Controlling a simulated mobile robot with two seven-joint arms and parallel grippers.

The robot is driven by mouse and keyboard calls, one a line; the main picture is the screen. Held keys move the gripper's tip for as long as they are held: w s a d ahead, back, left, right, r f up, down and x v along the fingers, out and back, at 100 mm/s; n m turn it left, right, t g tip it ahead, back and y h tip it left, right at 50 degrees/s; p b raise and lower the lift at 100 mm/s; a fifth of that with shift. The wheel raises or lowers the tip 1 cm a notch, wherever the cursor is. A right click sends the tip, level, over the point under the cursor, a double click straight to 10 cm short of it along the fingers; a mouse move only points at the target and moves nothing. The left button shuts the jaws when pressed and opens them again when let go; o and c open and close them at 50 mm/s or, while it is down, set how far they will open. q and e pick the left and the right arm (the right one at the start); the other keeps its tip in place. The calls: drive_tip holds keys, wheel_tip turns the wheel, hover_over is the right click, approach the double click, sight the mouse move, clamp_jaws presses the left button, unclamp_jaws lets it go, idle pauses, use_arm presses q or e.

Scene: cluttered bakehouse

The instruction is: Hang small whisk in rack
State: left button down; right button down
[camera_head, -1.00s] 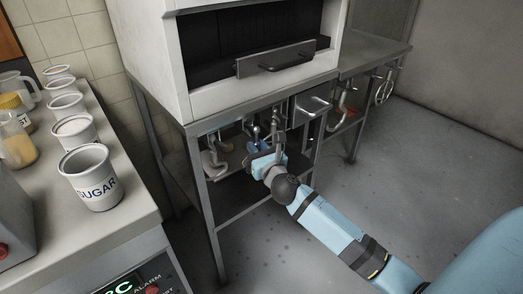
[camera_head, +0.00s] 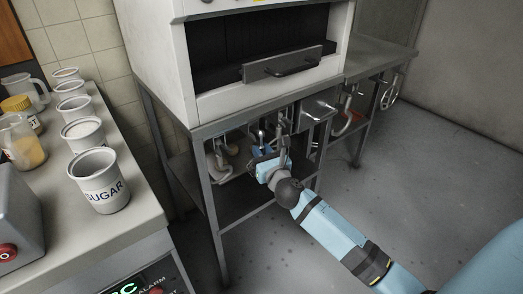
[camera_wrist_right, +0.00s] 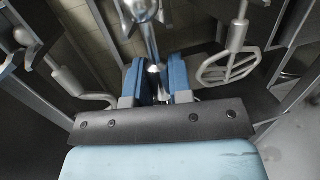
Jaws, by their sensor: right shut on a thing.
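My right gripper (camera_head: 263,160) is under the front edge of the steel table, among the hanging utensils. In the right wrist view its two blue fingers (camera_wrist_right: 160,82) are shut on a slim shiny metal handle, which I take to be the small whisk (camera_wrist_right: 151,48). The handle runs upright between the fingers to a rounded metal part at the top of the view. Its wires are hidden or out of view. The rack's rail is mostly hidden beneath the tabletop, and I cannot tell whether the whisk touches it. My left gripper is not in view.
A slotted masher-like utensil (camera_wrist_right: 229,66) hangs close right of the fingers, and a curved metal hook (camera_wrist_right: 80,85) is close left. The steel table (camera_head: 215,125) carries a white oven (camera_head: 270,97). A lower shelf (camera_head: 240,203) is below. Sugar pot (camera_head: 100,181) stands on the left counter.

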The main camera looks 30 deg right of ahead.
drive_tip(key=shift+p, duration=0.35)
idle(0.6)
drive_tip(key=shift+w+a+p, duration=0.15)
drive_tip(key=shift+w, duration=1.05)
drive_tip(key=shift+w+a+p, duration=0.1)
drive_tip(key=shift+w+p, duration=0.05)
drive_tip(key=shift+w, duration=1.05)
idle(0.7)
drive_tip(key=shift+w+p, duration=0.1)
drive_tip(key=shift+p, duration=0.2)
idle(0.5)
drive_tip(key=shift+f, duration=0.3)
idle(0.5)
idle(0.4)
drive_tip(key=c, duration=0.9)
unclamp_jaws()
drive_tip(key=shift+c, duration=0.2)
